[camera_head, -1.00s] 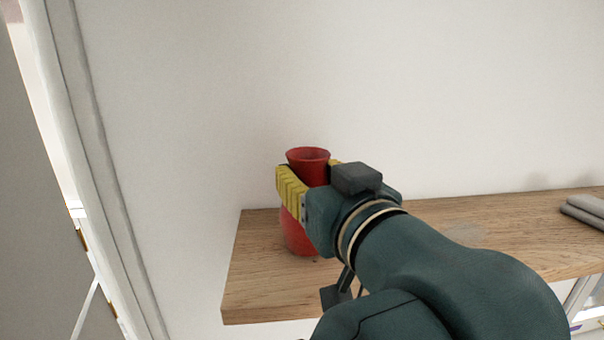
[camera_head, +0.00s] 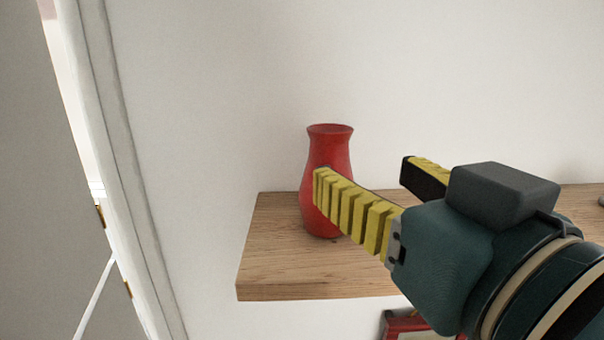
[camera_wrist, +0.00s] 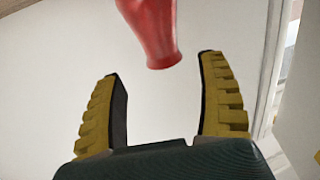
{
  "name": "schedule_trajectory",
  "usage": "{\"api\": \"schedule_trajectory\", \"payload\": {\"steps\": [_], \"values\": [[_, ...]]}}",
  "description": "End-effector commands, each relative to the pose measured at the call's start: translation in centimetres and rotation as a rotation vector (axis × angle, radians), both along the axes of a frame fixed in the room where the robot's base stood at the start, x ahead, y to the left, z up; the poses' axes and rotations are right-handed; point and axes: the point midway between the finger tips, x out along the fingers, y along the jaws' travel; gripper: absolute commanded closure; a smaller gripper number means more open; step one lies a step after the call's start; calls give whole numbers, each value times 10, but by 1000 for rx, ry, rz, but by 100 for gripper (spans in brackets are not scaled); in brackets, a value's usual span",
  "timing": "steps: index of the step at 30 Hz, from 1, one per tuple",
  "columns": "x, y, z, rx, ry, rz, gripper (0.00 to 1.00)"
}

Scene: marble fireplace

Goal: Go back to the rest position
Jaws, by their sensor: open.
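A red vase (camera_head: 325,160) stands upright on the wooden shelf (camera_head: 268,270), near its left end. My gripper (camera_head: 365,170) is open and empty, to the right of the vase and nearer the camera. Its near yellow finger overlaps part of the vase in the head view. In the wrist view the vase (camera_wrist: 150,30) shows at the top, beyond the open fingertips (camera_wrist: 160,65), with clear space between the fingers.
A white wall is behind the shelf. A door frame (camera_head: 120,160) stands at the left. A red object (camera_head: 405,322) is partly visible below the shelf, beneath my gripper. The shelf's left end is bare around the vase.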

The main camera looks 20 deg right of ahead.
Motion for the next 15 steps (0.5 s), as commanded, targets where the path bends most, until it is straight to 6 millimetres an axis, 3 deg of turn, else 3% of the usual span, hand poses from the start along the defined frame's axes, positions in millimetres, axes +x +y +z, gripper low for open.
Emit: {"api": "schedule_trajectory", "payload": {"steps": [6, 15], "values": [[-22, 0, 0, 0, 0, -1, 26], [-23, 1, 1, 1, 1, 0, 26]]}}
